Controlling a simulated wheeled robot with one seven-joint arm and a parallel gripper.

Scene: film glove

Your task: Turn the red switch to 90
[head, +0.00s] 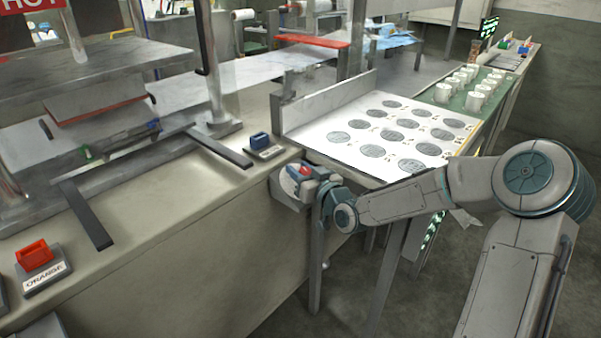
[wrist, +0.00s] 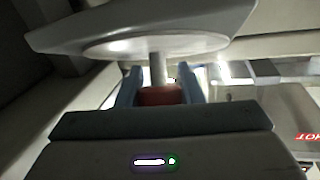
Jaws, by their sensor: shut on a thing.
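The red switch (head: 305,171) is at the corner of the long counter, on a round pale mount (head: 286,186). My gripper (head: 309,183) is at the switch, with its fingers partly hidden by my wrist in the head view. In the wrist view the red switch (wrist: 160,95) sits between the two blue-grey fingers of my gripper (wrist: 158,82), which are shut on it. A grey shaft (wrist: 157,66) runs from the red part to a pale round disc (wrist: 150,42). No angle marks can be read, so the switch's angle cannot be told.
A blue switch (head: 260,141) stands on the counter just behind. An orange switch (head: 34,254) with an ORANGE label is at the near left. A white sheet with grey discs (head: 335,154) lies beside my arm. White cups (head: 475,101) stand farther back.

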